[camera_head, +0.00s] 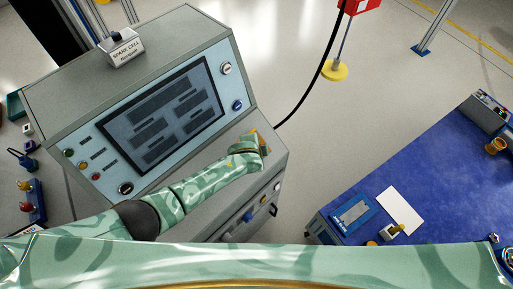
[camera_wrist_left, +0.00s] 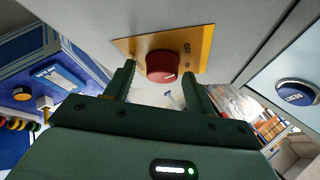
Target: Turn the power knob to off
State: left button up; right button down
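The red power knob (camera_wrist_left: 162,66) sits on a yellow plate (camera_wrist_left: 205,42) marked OFF, with a second label too small to read surely. A short pale mark shows on the knob's face, near its lower right edge. My left gripper (camera_wrist_left: 158,77) is open, with one finger on each side of the knob. I cannot tell whether either finger touches it. In the head view my left arm reaches across the grey console (camera_head: 170,75) to its right side, where a bit of the yellow plate (camera_head: 266,137) shows; the knob is hidden there. My right gripper is not in view.
A blue button (camera_wrist_left: 297,93) is on the panel at right in the wrist view. The console has a dark screen (camera_head: 163,115) and several buttons. A black cable (camera_head: 318,80) runs from its right side. A blue-topped table (camera_head: 430,170) stands at right, with bare floor between.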

pick_arm(q)
jog(key=p+v, duration=0.6)
jog(key=v, duration=1)
jog(key=shift+r, duration=0.2)
jog(key=shift+s, duration=0.1)
